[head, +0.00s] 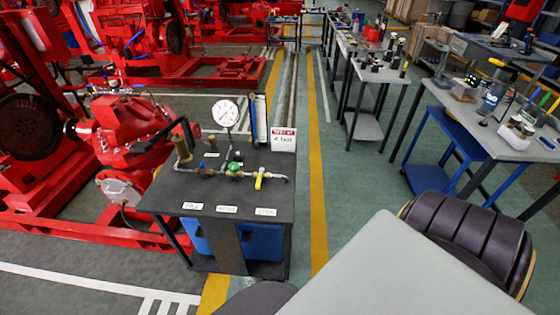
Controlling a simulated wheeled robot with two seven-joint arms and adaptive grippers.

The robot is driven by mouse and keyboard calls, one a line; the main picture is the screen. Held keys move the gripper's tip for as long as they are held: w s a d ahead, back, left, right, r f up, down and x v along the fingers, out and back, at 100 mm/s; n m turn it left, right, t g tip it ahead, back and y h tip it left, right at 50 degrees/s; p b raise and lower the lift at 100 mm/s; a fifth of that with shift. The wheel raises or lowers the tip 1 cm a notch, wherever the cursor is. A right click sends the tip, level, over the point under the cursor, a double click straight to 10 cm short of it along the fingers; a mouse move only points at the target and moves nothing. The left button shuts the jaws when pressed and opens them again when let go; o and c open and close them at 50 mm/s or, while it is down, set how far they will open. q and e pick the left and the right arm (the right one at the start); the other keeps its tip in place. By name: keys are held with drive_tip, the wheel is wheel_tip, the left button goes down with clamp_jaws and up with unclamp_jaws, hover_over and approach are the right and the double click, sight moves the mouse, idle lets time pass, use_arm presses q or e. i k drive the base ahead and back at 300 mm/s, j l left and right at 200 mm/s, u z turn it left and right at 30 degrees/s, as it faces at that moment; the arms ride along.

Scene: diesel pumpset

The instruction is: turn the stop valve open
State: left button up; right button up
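A dark bench (170,195) stands at the middle left with a small pipe run on its top. A valve with a yellow lever (259,181) sits near the right end of the pipe, behind a white label (265,211) that seems to read "STOP". The lever looks crosswise to the pipe, pointing toward me. A green-handled valve (235,170) sits left of it, and a brass-coloured fitting (183,153) is further left. A round white gauge (225,113) stands above the pipe. Neither gripper shows in the head view.
A red-and-white sign (283,139) and an upright panel (259,118) stand at the bench's back. A red pumpset (120,125) is close on its left. Worktables (470,118) stand on the right. The floor right of the bench, along the yellow line (317,170), is clear.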

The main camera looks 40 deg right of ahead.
sight(261, 170)
drive_tip(key=z, duration=1.1)
drive_tip(key=k, duration=0.15)
